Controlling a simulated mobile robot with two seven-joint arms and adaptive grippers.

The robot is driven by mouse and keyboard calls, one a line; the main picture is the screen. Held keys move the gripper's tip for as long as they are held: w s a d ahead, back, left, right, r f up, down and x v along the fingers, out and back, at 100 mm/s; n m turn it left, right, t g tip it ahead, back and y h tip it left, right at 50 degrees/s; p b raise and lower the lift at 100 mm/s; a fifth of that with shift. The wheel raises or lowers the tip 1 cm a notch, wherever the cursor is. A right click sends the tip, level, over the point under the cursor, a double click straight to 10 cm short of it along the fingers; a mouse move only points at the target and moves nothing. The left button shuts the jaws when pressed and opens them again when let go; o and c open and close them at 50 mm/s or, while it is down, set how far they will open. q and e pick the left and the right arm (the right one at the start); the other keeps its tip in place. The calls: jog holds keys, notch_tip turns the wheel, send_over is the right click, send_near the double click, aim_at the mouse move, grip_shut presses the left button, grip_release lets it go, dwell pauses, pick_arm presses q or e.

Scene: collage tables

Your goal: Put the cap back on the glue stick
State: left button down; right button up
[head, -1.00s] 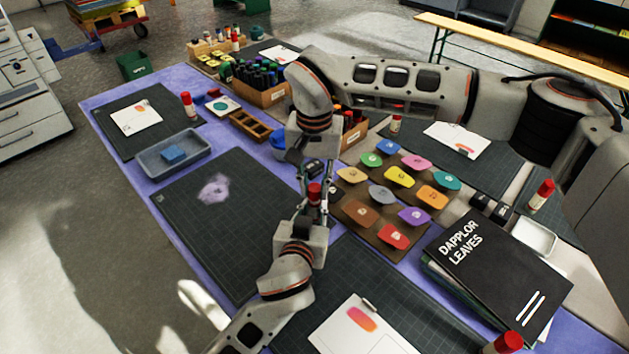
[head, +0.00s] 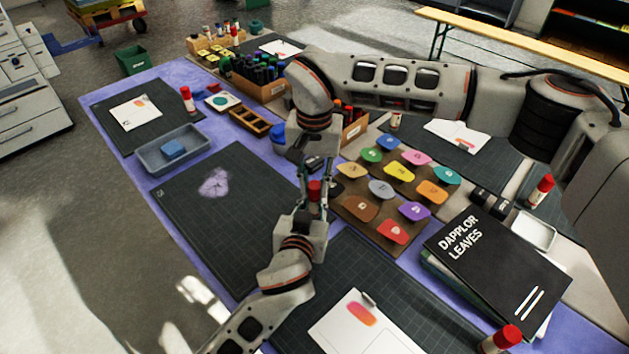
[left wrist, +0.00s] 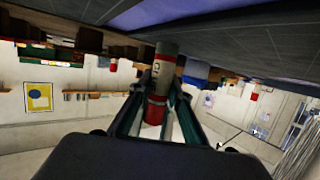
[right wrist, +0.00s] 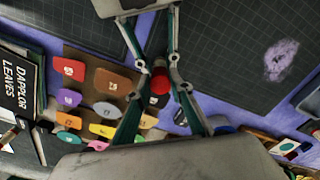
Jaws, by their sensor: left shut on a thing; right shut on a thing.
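The glue stick (left wrist: 165,68) has a grey-white labelled body and shows in the left wrist view. Its red cap (left wrist: 157,108) is in line with one end of the body, and I cannot tell whether it is fully seated. The cap (head: 314,189) also shows in the head view and, from its end, in the right wrist view (right wrist: 160,81). My left gripper (head: 311,207) is shut on the glue stick body. My right gripper (head: 319,180) faces it and is shut on the cap. The fingers hide part of the join. Both grippers are above the table.
A dark mat (head: 190,240) with a pale smudge lies left of the grippers. Coloured leaf cards lie on a brown board (head: 352,212) to the right. A black book (head: 500,265) is at right. Other red-capped sticks stand at left (head: 187,98) and right (head: 541,190).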

jog(key=shift+f, duration=0.25)
jog(key=o, duration=0.7)
jog(key=shift+o, duration=0.2)
jog(key=shift+r, duration=0.1)
notch_tip(320, 180, up, 12)
pick_arm(q)
jog(key=c, duration=1.8)
grip_release()
jog(key=shift+s, duration=0.1)
